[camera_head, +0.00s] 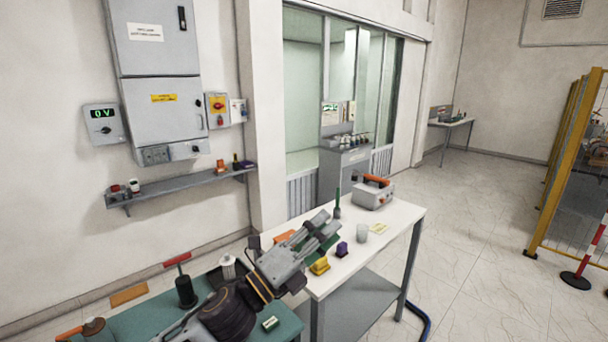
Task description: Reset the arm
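My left arm comes in from the bottom left, and its grey gripper (327,222) reaches over the white table (392,222). Its two fingers show apart, side by side, with nothing seen between them. The gripper hides part of the table's left end and a green thing (322,247) beneath or behind it. I cannot tell how high it is above the table. My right gripper is out of view.
Near the gripper stand a yellow block (320,265), a purple block (341,249), a cup (362,233), a dark bottle (337,205) and a grey box with an orange handle (373,193). A green table (140,322) holds a red-handled tool (184,286).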

